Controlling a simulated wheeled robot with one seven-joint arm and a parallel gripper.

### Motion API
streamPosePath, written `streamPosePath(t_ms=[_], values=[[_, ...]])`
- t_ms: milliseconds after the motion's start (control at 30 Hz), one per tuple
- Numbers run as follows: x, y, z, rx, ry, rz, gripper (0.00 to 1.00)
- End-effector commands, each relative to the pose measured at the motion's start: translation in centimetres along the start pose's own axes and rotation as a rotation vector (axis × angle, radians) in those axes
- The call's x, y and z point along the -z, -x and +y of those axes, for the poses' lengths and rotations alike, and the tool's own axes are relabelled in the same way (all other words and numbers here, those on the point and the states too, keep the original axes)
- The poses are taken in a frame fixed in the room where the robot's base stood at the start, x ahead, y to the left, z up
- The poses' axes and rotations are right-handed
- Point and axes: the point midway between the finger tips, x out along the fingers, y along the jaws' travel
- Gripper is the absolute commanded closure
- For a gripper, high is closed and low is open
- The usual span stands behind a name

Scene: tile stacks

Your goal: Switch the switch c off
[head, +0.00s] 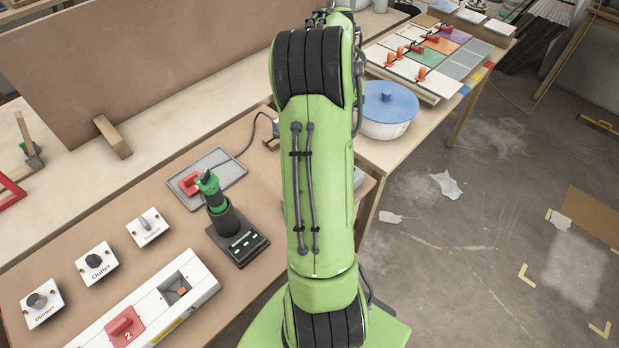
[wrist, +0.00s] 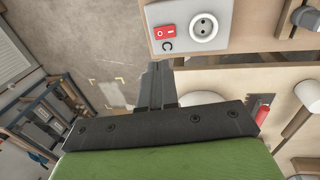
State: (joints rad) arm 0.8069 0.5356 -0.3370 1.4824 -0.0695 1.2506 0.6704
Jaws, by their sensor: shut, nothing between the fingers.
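The red rocker switch (wrist: 165,31) is in the wrist view, on a light panel, with a letter C (wrist: 167,46) printed under it. A round white socket (wrist: 204,27) sits to its right. I cannot tell which way the rocker is tipped. My gripper (wrist: 158,67) is shut and empty. In the picture its fingertips lie just below the panel's lower edge, under the letter C, apart from the switch. In the head view my green arm fills the middle, and I cannot make out the gripper or switch c there.
A green-handled tool (head: 213,190) stands in a dark base. A blue-lidded pot (head: 388,105) sits on the right bench.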

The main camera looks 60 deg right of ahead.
Motion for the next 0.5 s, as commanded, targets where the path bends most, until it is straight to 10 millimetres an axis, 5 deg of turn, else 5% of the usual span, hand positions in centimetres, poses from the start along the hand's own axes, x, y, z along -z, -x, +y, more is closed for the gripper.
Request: streamPosePath(t_ms=[367, 500], values=[[0.5, -0.5, 0.2, -0.009, -0.017, -0.003, 1.00], [0.4, -2.3, 0.2, -0.011, -0.016, -0.006, 1.00]])
